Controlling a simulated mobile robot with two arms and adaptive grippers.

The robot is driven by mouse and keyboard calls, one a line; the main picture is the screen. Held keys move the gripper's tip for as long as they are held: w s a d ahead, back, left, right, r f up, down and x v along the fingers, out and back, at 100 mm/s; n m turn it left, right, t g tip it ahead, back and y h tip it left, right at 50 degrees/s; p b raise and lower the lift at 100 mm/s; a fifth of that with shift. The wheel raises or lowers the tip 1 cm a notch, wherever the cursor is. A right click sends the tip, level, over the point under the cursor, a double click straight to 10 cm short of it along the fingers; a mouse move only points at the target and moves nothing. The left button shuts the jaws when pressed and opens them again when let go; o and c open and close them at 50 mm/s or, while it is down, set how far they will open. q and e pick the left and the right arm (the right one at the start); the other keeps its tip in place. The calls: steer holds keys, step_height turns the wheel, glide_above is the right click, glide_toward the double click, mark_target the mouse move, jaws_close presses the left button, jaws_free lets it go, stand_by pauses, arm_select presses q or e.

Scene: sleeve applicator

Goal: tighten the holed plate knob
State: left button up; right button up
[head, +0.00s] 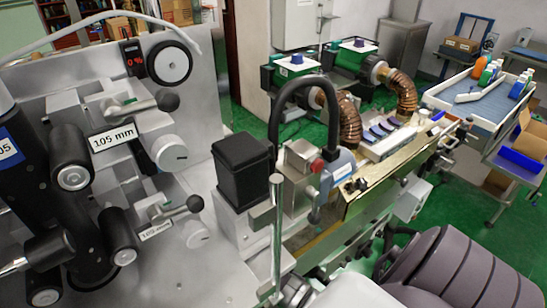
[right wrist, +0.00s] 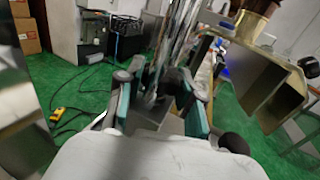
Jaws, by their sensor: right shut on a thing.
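My right gripper (right wrist: 154,98) shows in the right wrist view, its two teal-padded fingers on either side of a shiny grey metal part (right wrist: 163,82). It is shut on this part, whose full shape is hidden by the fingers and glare. In the head view a vertical metal post (head: 276,235) stands near the bottom middle, close to my pale right arm (head: 350,291). I cannot tell which part is the holed plate knob. A black round knob (head: 178,62) with a pale centre sits on the upper left panel. My left gripper is not in view.
Lever handles and black rollers (head: 73,170) crowd the left panel. A black box (head: 243,168) and a curved black hose (head: 300,83) stand behind the post. A bottle cart (head: 490,125) is far right. A yellow device (right wrist: 66,113) and cables lie on the green floor.

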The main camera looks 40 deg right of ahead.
steer(key=shift+m+g, duration=1.45)
steer(key=shift+g, duration=0.8)
steer(key=shift+m+g, duration=1.45)
steer(key=shift+g, duration=0.8)
steer(key=o, duration=1.2)
steer(key=shift+c, duration=0.2)
steer(key=v, duration=0.7)
steer(key=shift+a, duration=0.25)
steer(key=shift+w, duration=0.1)
